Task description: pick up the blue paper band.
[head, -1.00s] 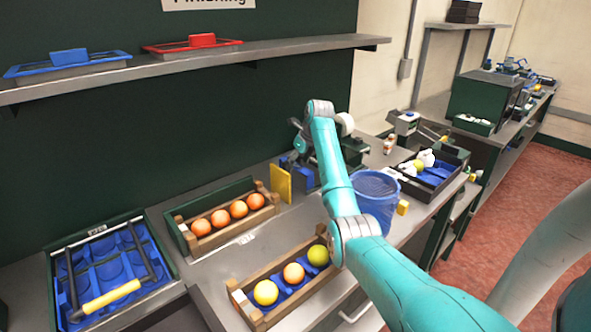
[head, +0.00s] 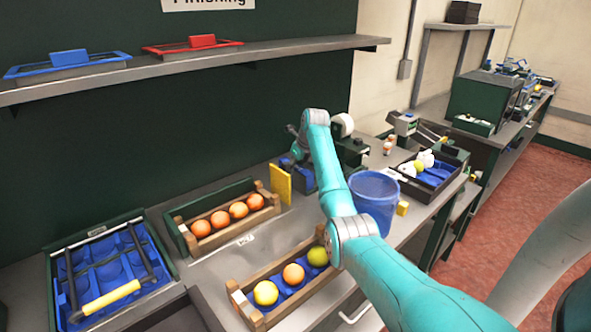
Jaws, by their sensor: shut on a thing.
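My gripper (head: 297,154) is small and dark in the head view, at the back of the bench beyond the yellow upright panel, and my own arm partly hides it. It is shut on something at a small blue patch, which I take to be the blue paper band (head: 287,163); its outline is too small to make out. The gripper is just above a dark blue holder (head: 306,180). I cannot tell whether the band touches the holder.
A yellow panel (head: 281,184) stands close by on the left. A blue bin (head: 374,192) and a dark tray (head: 452,181) stand right. A blue-lined crate (head: 160,262) is at left; a shelf (head: 300,47) runs above.

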